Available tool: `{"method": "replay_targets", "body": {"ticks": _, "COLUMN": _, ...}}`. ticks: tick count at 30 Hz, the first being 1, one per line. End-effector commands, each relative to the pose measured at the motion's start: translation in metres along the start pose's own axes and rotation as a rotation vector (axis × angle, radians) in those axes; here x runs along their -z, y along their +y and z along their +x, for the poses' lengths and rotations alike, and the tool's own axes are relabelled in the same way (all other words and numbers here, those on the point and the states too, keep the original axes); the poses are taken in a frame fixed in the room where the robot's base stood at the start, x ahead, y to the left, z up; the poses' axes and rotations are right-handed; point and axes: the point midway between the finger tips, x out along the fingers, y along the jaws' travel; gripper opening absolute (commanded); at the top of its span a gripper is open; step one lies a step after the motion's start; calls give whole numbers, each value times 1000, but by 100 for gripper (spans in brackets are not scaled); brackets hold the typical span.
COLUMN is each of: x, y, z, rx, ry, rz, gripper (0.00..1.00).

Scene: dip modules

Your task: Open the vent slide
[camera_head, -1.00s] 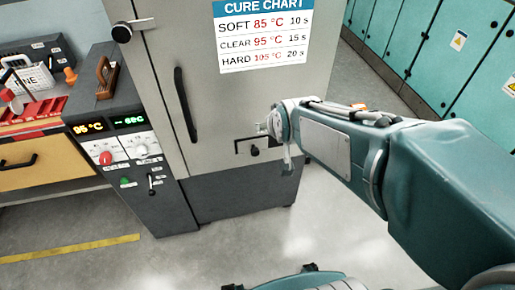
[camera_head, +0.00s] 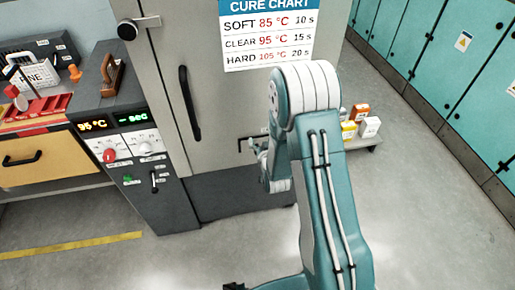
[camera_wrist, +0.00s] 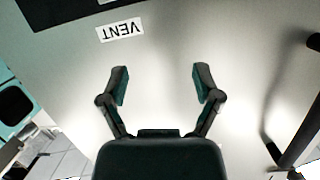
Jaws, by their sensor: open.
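The vent slide shows in the head view as a dark slot edge (camera_head: 242,146) low on the grey cabinet door. My arm hides the rest of it. In the wrist view an upside-down VENT label (camera_wrist: 120,31) is on the pale door face, beyond and left of my gripper (camera_wrist: 161,76). The two fingers are spread apart with nothing between them. The slide knob cannot be made out in the wrist view. In the head view my gripper (camera_head: 260,154) is partly hidden by my arm, close in front of the slot; contact cannot be told.
A black door handle (camera_head: 189,104) stands left of my arm. A control panel (camera_head: 130,152) with dials is left of the door. Small boxes (camera_head: 369,127) lie on a low shelf at right. Teal lockers (camera_head: 440,60) line the right. The floor in front is clear.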

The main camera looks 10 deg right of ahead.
Motion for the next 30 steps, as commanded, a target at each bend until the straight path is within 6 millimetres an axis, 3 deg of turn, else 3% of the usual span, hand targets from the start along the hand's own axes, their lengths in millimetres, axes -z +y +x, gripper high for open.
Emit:
{"method": "replay_targets", "body": {"ticks": 1, "x": -19, "y": 3, "z": 0, "rx": 3, "ry": 16, "rz": 5, "gripper": 82}}
{"method": "replay_targets", "body": {"ticks": 6, "x": -64, "y": 10, "z": -6, "rx": 19, "ry": 113, "rz": 23, "gripper": 82}}
{"method": "replay_targets", "body": {"ticks": 12, "x": -101, "y": 16, "z": -23, "rx": 36, "ry": 206, "rz": 39, "gripper": 82}}
{"method": "replay_targets", "body": {"ticks": 16, "x": -108, "y": 17, "z": -28, "rx": 41, "ry": 232, "rz": 43, "gripper": 82}}
{"method": "replay_targets", "body": {"ticks": 20, "x": -106, "y": 16, "z": -19, "rx": 42, "ry": 239, "rz": 44, "gripper": 82}}
{"method": "replay_targets", "body": {"ticks": 30, "x": -91, "y": 14, "z": 39, "rx": 42, "ry": 239, "rz": 43, "gripper": 82}}
